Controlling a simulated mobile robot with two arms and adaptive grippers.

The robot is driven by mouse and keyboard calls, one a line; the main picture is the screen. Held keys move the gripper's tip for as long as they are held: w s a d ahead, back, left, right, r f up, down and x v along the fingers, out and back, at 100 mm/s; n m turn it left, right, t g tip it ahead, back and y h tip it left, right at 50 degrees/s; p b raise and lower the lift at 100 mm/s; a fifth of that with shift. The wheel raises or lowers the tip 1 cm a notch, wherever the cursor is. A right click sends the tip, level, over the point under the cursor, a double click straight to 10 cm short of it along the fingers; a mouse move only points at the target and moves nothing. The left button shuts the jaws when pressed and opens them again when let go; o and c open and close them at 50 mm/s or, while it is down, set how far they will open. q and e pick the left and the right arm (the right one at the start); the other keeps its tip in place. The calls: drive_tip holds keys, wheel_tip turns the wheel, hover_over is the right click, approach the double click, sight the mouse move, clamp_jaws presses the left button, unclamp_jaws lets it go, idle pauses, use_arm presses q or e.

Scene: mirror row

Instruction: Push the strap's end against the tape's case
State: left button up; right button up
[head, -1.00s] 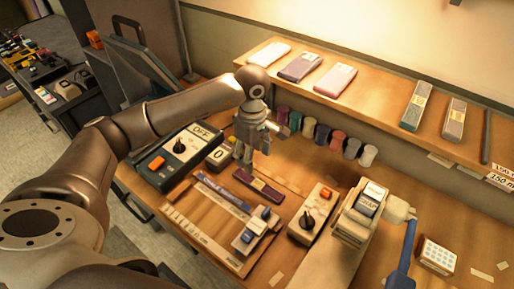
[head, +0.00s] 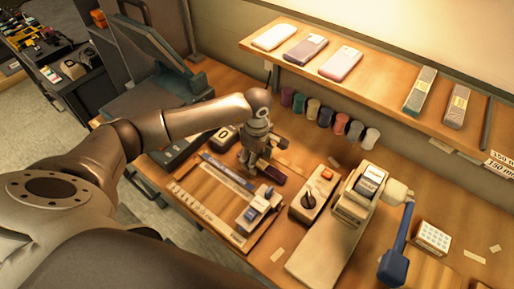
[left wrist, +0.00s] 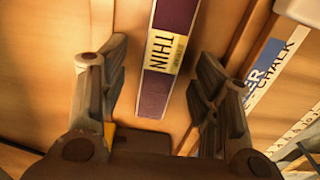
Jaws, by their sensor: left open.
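The gripper hides part of the strip in the head view. I cannot tell which thing is the tape's case. My right gripper is not in view.
A ruled board (head: 205,208) with a blue-and-white slider (head: 258,208) lies in front. A box with a black knob (head: 312,192) and a dispenser-like device (head: 358,200) stand to the right. Several coloured spools (head: 328,117) line the back below a shelf (head: 378,75).

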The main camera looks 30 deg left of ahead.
use_arm(q)
drive_tip(key=shift+f, duration=0.25)
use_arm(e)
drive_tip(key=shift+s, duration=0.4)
use_arm(q)
drive_tip(key=c, duration=1.1)
drive_tip(key=shift+a, duration=0.15)
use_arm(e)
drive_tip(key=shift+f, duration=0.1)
